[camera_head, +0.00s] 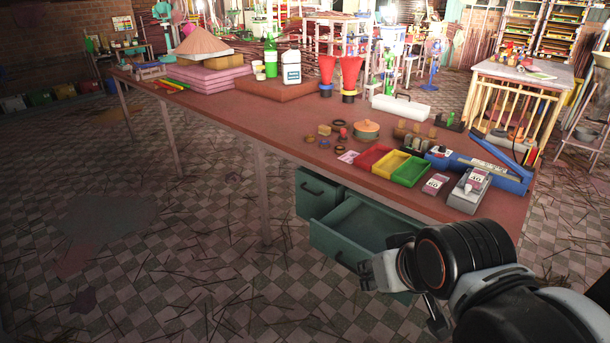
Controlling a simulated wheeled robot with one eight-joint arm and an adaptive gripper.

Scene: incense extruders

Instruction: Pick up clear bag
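I cannot make out a clear bag for certain in the head view. My gripper (400,297) is at the lower right, in front of the open green drawer (352,228) under the long table (240,118). Its fingers look spread apart, and I see nothing held between them. The gripper hides part of the drawer's right side. The part of the drawer floor that shows looks bare.
The table holds red, yellow and green trays (410,172), a blue sealer-like device (490,170), a white bottle (291,67), a green bottle (270,55) and a pink stack (208,78). A side table (515,72) stands behind right.

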